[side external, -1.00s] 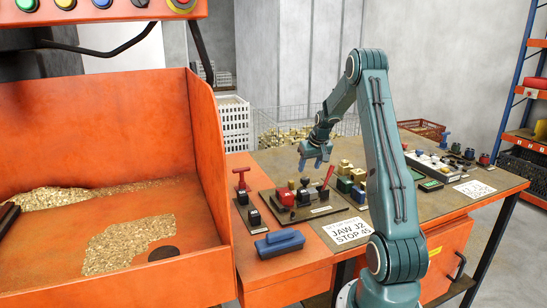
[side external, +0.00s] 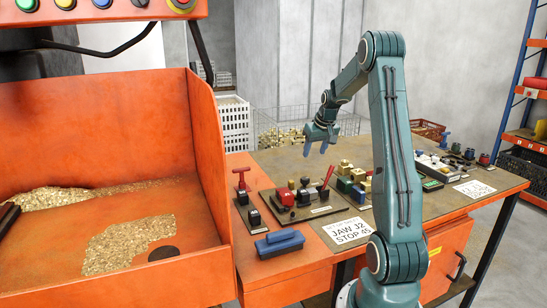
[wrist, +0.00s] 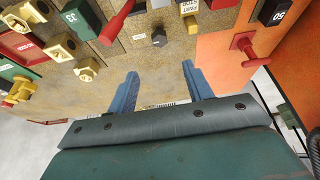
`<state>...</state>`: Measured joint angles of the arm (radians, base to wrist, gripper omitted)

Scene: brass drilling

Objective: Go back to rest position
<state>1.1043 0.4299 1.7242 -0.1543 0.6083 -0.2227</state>
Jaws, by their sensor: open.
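My gripper (side external: 322,145) hangs above the back part of the workbench (side external: 285,162), clear of the parts below it. In the wrist view its two blue fingers (wrist: 160,92) stand wide apart with nothing between them. Below it on the bench, a dark board (side external: 300,213) carries red and black jaw pieces and a red-handled lever (side external: 327,178). Brass parts (side external: 345,167) sit just right of the board.
An orange chip bin (side external: 212,150) with brass swarf stands at the left. A blue-topped block (side external: 280,242) and a label card (side external: 347,231) lie near the front edge. A wire basket of brass pieces (side external: 280,136) is behind. The air around my gripper is free.

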